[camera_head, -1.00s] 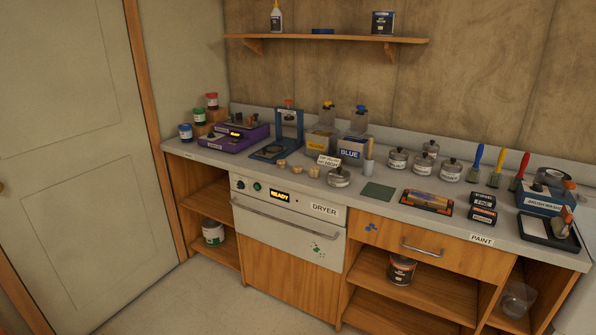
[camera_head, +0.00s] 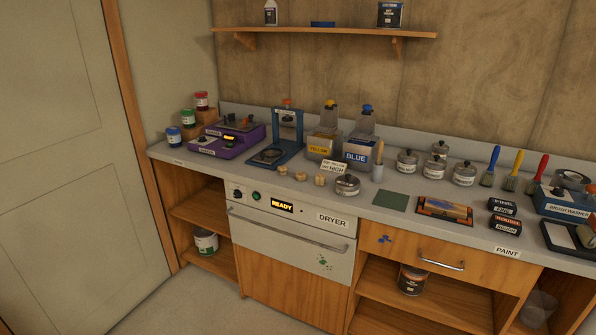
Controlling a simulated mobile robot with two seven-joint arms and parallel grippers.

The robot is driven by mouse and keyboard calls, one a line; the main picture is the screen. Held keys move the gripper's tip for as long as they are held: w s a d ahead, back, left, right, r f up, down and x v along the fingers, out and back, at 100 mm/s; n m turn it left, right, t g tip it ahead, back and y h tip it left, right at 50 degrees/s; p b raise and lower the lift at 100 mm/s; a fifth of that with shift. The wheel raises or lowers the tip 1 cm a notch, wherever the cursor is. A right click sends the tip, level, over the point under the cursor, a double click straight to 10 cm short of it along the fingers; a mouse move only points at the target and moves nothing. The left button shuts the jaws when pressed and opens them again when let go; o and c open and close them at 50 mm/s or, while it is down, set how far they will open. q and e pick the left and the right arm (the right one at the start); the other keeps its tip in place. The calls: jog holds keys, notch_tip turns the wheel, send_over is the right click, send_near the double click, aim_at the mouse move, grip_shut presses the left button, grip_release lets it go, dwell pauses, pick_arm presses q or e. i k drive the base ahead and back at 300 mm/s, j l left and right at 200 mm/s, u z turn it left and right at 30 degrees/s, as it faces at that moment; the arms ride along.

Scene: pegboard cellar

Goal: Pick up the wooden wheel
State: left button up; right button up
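Several small pale wooden pieces sit in a row on the counter above the dryer: a left wooden piece (camera_head: 283,171), a middle wooden piece (camera_head: 300,176) and a right wooden piece (camera_head: 320,179). They look round and short, like wheels, but are too small to tell apart for certain. They stand in front of the blue stand and left of a lidded metal tin (camera_head: 347,186) by a "dry before high" type sign (camera_head: 334,167). Neither of my grippers is in view.
The grey counter (camera_head: 385,222) is crowded. Behind the pieces are a blue stand (camera_head: 287,140), a yellow container (camera_head: 322,146) and a blue container (camera_head: 359,152). A purple device (camera_head: 228,140) is at left. The dryer (camera_head: 290,235) reads READY below. Floor (camera_head: 190,300) in front is clear.

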aim_at(300, 176)
jog(key=i+j+z, duration=0.1)
jog(key=i+j, duration=0.35)
jog(key=i+j+z, duration=0.1)
jog(key=i+j, duration=0.35)
jog(key=j, duration=0.2)
jog(key=i+j+z, duration=0.1)
jog(key=i+j, duration=0.35)
jog(key=j, duration=0.1)
